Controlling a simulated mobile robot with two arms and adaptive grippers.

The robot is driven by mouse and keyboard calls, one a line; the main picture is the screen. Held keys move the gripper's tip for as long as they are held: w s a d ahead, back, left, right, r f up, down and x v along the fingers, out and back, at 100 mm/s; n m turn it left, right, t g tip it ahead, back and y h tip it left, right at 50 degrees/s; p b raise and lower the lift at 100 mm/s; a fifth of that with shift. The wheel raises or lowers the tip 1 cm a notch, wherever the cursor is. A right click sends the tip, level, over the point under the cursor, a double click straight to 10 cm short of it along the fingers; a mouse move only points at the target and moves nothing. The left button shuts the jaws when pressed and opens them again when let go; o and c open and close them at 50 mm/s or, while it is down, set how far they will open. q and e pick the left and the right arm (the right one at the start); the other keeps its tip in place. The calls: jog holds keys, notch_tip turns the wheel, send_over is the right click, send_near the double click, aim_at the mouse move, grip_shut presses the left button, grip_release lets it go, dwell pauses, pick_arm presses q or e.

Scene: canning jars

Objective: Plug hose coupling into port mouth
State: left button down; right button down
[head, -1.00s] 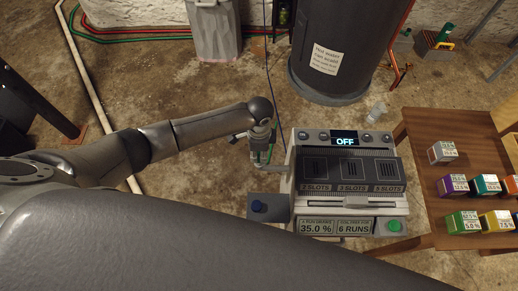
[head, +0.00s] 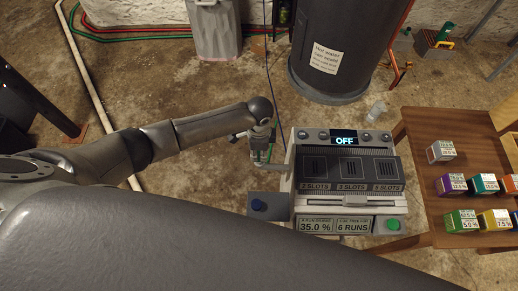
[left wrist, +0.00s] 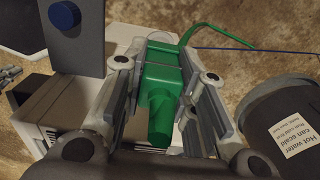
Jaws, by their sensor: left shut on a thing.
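A green hose coupling (left wrist: 161,88) sits between the fingers of my left gripper (left wrist: 166,66), which is shut on it, in the left wrist view. A thin green hose (left wrist: 186,33) runs away from its far end. In the head view my left gripper (head: 261,150) is by the left side of the grey machine (head: 347,165), with only a little green showing at its fingers. I cannot make out the port mouth for certain. Whether the coupling touches the machine cannot be told. My right gripper is not in view.
The machine's display reads OFF. A side plate with a blue knob (head: 257,205) stands just in front of my left gripper. A dark tank (head: 337,45) is behind. A wooden table (head: 440,125) with coloured boxes is at right. Floor left of the machine is mostly clear.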

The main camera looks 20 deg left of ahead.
pick_arm(q)
jog(key=shift+p, duration=0.65)
dwell(0.8)
jog(key=shift+f+b, duration=0.85)
jog(key=shift+f, duration=0.4)
dwell(0.4)
jog(key=c, duration=1.4)
grip_release()
jog(key=o, duration=0.5)
jog(key=shift+o, duration=0.2)
jog(key=shift+r, duration=0.1)
jog(key=shift+r, duration=0.15)
notch_tip(320, 180, up, 12)
jog(key=shift+f, duration=0.15)
jog(key=shift+s, duration=0.1)
